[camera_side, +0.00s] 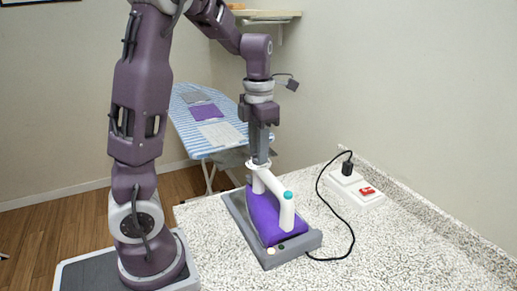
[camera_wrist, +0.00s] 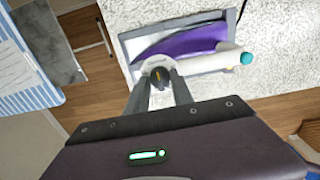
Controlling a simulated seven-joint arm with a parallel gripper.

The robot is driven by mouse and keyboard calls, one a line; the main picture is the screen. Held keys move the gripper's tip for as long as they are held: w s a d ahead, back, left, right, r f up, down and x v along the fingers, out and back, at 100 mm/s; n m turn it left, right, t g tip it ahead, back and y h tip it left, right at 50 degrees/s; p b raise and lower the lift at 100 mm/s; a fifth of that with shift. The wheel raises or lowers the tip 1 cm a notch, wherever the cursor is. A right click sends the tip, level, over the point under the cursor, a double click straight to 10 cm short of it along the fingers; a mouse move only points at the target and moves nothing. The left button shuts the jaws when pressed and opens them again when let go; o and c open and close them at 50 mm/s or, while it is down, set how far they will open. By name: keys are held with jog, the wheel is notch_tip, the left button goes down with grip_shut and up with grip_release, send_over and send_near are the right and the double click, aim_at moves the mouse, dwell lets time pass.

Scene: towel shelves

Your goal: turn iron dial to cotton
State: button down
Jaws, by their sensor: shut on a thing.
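A purple iron (camera_side: 264,218) with a white handle sits on a grey tray-like stand (camera_side: 240,222) on the speckled counter. The wrist view shows the purple body (camera_wrist: 185,42) and the white handle with a teal button at one end.
A white power strip (camera_side: 355,188) with a red switch (camera_side: 367,190) stands to the right, with the black cord (camera_side: 350,232) curving from it to the iron. A striped ironing board (camera_side: 190,110) with folded cloths is behind. The counter at the right front is clear.

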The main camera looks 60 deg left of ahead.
jog(key=c, duration=1.1)
grip_release()
notch_tip(320, 180, up, 7)
jog(key=shift+r, duration=0.1)
